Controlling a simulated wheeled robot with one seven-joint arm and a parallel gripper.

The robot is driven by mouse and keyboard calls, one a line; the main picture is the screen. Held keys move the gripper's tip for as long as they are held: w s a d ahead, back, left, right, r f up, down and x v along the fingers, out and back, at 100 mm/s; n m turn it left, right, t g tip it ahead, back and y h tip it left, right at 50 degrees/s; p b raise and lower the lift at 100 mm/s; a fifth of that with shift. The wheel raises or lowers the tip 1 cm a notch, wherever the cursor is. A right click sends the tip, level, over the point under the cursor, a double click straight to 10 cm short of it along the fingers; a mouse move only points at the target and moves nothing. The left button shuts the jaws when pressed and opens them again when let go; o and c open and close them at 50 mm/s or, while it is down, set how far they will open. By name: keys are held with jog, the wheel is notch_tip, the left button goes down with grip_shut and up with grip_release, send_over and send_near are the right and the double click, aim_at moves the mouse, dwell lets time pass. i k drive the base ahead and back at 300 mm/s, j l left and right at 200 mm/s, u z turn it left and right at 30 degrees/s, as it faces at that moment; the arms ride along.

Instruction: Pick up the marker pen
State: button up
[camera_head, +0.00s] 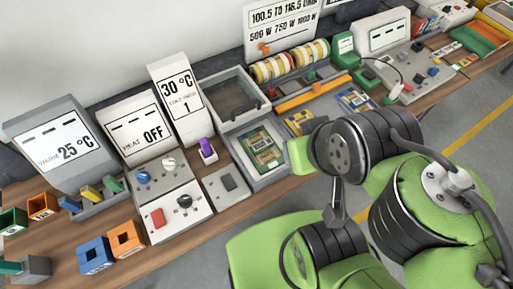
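No single thing is clearly a marker pen at this size. Small slanted blue (69,205), yellow (91,193) and green (112,184) pieces stand in a grey holder on the left of the bench; I cannot tell whether any is a pen. A purple upright piece (206,147) stands on a small base right of the dial panel. My green and black arm is at the lower right, in front of the bench. A narrow grey part (336,205) hangs below its black joint and may be my gripper, apart from these pieces. Its fingers cannot be made out.
A wooden bench (60,247) runs diagonally along the wall. It bears temperature displays (64,145), a dial panel (165,196), a grey tray (235,97), rolls (290,60) and orange blocks (125,238). My arm hides part of the bench's front edge. Grey floor lies in front.

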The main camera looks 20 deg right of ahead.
aim_at(204, 143)
jog(key=j+u, duration=0.25)
jog(key=u, duration=0.15)
jog(key=i+j+u, duration=0.1)
jog(key=j+u, duration=0.25)
jog(key=i+j+u, duration=0.1)
jog(key=u, duration=0.3)
jog(key=i+j+u, duration=0.1)
jog(key=u, duration=0.25)
jog(key=i+j, duration=0.05)
jog(key=j, duration=0.05)
